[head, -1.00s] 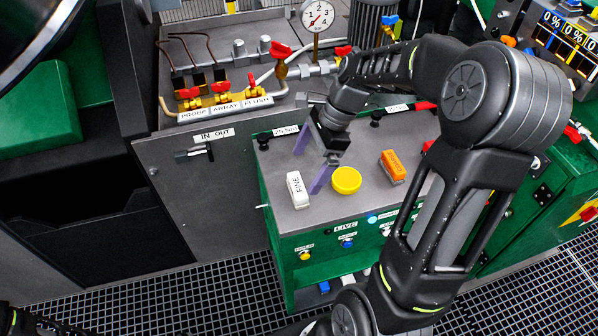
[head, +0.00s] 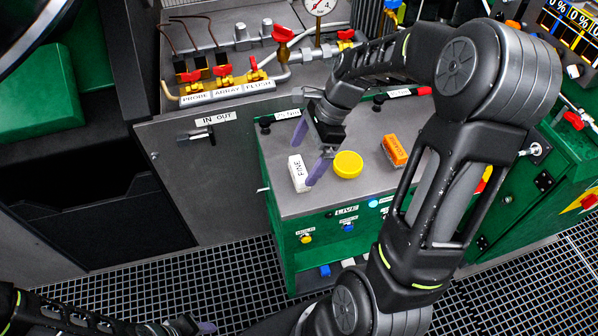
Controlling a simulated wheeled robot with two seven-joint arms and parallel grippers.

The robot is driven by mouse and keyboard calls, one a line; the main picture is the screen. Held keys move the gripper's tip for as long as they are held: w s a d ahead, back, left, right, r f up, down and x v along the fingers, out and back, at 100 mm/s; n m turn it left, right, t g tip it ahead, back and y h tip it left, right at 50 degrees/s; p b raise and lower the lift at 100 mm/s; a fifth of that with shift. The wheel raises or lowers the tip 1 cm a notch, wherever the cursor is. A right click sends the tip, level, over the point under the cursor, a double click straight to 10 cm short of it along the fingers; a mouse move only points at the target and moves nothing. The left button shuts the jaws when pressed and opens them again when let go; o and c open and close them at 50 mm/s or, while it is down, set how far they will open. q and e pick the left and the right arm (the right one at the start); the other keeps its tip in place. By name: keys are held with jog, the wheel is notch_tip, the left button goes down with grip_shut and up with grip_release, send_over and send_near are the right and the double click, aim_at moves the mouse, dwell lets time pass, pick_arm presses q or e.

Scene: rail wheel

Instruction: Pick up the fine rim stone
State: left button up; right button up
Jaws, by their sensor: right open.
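The fine rim stone (head: 298,174) is a white block labelled FINE, lying on the grey top of the green cabinet near its left edge. My right gripper (head: 309,152) is open, with purple fingers pointing down and left. One finger is close by the right side of the stone and the other is behind it. I cannot tell whether either touches it. Nothing is held.
A yellow round tin (head: 348,164) stands just right of the right gripper's finger. An orange block (head: 395,150) lies farther right. Black knobs and labels line the cabinet's back edge. Valves with red handles (head: 223,71) stand on the bench behind. Bare cabinet top (head: 315,203) lies in front.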

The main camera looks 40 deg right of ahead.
aim_at(300, 168)
jog(key=x, duration=0.5)
jog(key=shift+d, duration=0.15)
dwell(0.3)
jog(key=c, duration=1.5)
